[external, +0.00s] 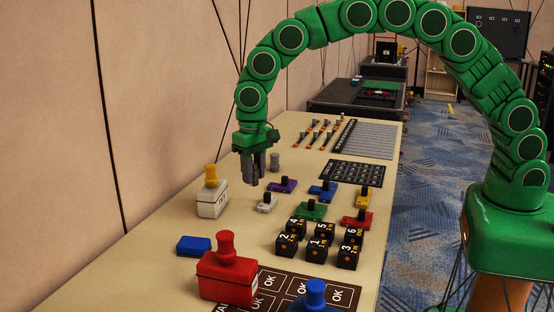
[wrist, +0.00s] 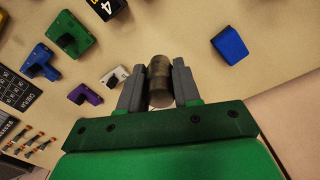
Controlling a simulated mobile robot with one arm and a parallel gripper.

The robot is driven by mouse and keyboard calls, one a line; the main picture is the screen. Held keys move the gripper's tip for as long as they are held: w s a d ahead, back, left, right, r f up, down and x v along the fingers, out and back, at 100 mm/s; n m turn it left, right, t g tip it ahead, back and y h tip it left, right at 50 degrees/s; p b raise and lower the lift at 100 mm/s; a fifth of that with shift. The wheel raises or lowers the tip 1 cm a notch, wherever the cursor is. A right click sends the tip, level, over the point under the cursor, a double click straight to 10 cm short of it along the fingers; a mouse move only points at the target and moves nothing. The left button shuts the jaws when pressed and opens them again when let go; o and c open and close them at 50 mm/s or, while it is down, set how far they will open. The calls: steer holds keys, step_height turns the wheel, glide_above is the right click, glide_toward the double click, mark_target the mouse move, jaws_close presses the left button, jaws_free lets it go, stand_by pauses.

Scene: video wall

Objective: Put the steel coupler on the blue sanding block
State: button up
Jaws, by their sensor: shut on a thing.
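The steel coupler (wrist: 159,82), a dull grey cylinder with a narrower waist, sits between my two fingers in the wrist view. My gripper (external: 253,175) is shut on it above the table; the fingers (wrist: 159,88) press on both sides. In the external view, the fingers largely hide the coupler. The blue sanding block (external: 194,245) lies flat on the table, nearer the external camera and left of my gripper. It also shows in the wrist view (wrist: 229,46), up and right of the coupler and apart from it. Its visible top is bare.
A white box with a yellow knob (external: 211,194) stands near the wall, and a red box (external: 227,275) stands near the block. Several black numbered cubes (external: 318,244) and small coloured knobbed blocks lie to the right.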

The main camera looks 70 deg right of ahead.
steer(key=a, duration=0.6)
glide_above(193, 241)
steer(key=shift+s+f, duration=0.15)
steer(key=shift+f, duration=1.3)
steer(key=shift+s+f, duration=0.15)
steer(key=shift+f, duration=1.35)
steer(key=shift+s+f, duration=0.15)
steer(key=shift+f, duration=1.3)
steer(key=shift+w+f, duration=0.1)
steer(key=shift+w, duration=0.15)
steer(key=shift+w+a+f, duration=0.1)
steer(key=shift+f, duration=0.25)
steer(key=shift+f, duration=1.5)
steer(key=o, duration=1.1)
steer(key=shift+f, duration=0.1)
steer(key=shift+c, duration=0.2)
